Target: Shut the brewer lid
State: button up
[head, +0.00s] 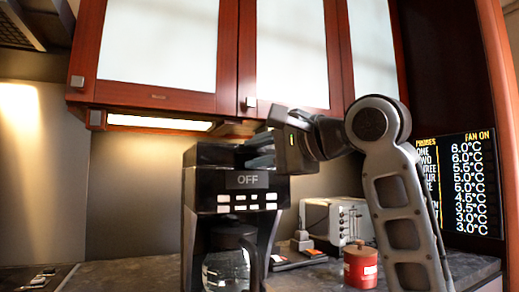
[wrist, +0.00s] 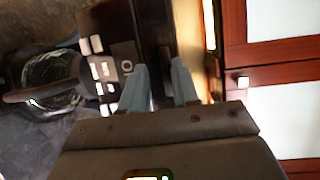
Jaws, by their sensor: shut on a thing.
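The black brewer (head: 200,205) stands on the counter in the head view, with an "OFF" display and pale buttons on its front. Its dark lid (head: 215,153) is at the top. My gripper (head: 259,151) reaches in from the right at the top right of the brewer. In the wrist view my two grey-blue fingers (wrist: 160,67) are close together with a dark edge between them, apparently the lid's. The fingers partly hide this edge, and I cannot tell how far the lid is raised. The glass carafe (head: 228,268) sits inside the brewer below.
Wooden cabinets with pale panels (head: 157,45) hang just above the brewer and my gripper. A white toaster (head: 330,220) and a red canister (head: 360,268) stand to the right on the counter (head: 130,275). The counter left of the brewer is mostly clear.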

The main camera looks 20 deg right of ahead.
jog(key=shift+o, duration=1.2)
jog(key=shift+w+a+f, duration=0.1)
jog(key=shift+f, duration=0.05)
jog(key=v, duration=0.8)
jog(key=shift+p, duration=0.35)
